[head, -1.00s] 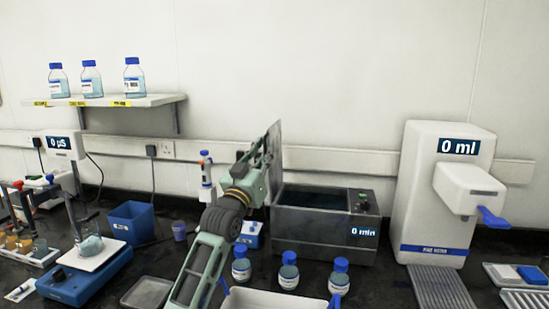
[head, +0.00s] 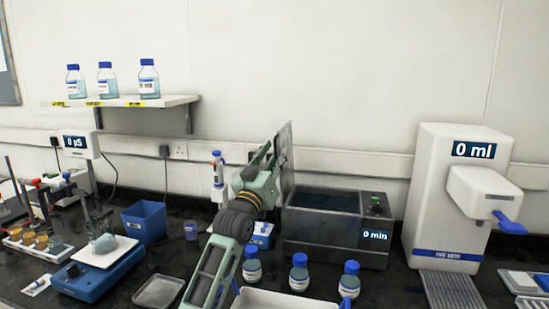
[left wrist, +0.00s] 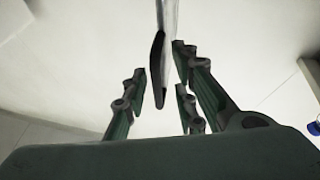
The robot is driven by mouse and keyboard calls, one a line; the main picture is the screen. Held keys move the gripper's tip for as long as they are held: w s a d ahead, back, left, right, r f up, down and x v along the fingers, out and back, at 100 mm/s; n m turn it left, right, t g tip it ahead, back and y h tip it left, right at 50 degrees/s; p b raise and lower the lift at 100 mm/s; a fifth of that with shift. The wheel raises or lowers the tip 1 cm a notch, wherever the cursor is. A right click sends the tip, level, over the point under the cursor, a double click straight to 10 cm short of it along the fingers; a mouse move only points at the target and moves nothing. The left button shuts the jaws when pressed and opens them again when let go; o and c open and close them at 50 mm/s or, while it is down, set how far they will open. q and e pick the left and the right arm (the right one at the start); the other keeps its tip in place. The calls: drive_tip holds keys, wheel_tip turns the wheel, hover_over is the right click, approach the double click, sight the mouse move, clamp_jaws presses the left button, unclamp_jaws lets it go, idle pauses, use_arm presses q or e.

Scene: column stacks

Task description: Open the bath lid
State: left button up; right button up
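The bath (head: 330,240) is a grey metal box with a "0 min" display and a dark, water-filled opening. Its lid (head: 287,160) stands upright at the bath's left side, so the bath is open. My left gripper (head: 268,155) is at the left face of the lid. In the left wrist view the lid (left wrist: 172,20) shows edge-on, with its dark handle (left wrist: 157,70) between the spread fingers of my left gripper (left wrist: 162,95). Gaps show on both sides of the handle. My right gripper is out of view.
Several blue-capped bottles (head: 299,273) stand in front of the bath, by a white tray (head: 285,299). A pure water dispenser (head: 435,205) stands to the right. A pipette stand (head: 218,180), blue bin (head: 145,220) and blue scale (head: 95,275) are to the left.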

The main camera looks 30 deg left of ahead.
use_arm(q)
drive_tip(key=shift+s+a+r, duration=0.1)
drive_tip(key=shift+a, duration=0.1)
drive_tip(key=v, duration=1.2)
